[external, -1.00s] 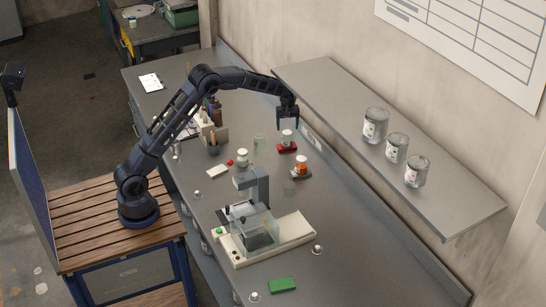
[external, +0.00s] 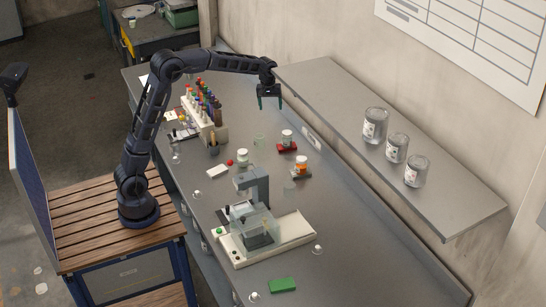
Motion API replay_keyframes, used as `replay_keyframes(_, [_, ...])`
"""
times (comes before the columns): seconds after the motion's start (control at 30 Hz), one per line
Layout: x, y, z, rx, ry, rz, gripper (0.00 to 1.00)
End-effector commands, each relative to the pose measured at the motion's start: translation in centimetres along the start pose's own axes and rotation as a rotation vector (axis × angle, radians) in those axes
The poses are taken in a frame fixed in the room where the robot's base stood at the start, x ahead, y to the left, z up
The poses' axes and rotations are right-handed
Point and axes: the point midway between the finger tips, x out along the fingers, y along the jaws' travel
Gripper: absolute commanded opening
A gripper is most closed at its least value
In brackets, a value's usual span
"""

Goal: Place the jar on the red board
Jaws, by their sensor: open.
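A small white-lidded jar (external: 287,136) stands upright on the red board (external: 286,148), which lies on the grey bench near the shelf side. My gripper (external: 269,104) is open and empty. It hangs above the bench, up and to the left of this jar, apart from it. A second jar with an orange label (external: 301,165) stands on a dark base nearer the camera. Another white-lidded jar (external: 242,157) stands to the left, near a small red object. The task does not say which jar is meant.
A balance-like device (external: 262,238) and a green block (external: 282,285) occupy the near bench. A bottle rack (external: 203,118) stands at left. A wall shelf (external: 450,205) with 3 large jars (external: 375,125) overhangs the right side. Faint clear glassware stands near the small jars.

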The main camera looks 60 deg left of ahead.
Motion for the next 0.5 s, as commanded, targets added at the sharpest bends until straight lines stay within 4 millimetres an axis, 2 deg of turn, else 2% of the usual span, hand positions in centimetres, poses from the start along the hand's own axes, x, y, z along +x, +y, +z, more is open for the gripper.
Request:
replay_keyframes(0.03, [-1.3, -0.8, 0.9, 0.023, 0.005, 0.010, 0.75])
replay_keyframes(0.2, [-4.7, -3.6, 4.2, 0.114, 0.020, 0.036, 0.75])
replay_keyframes(0.5, [-9.9, -9.9, 10.9, 0.298, 0.059, 0.081, 0.75])
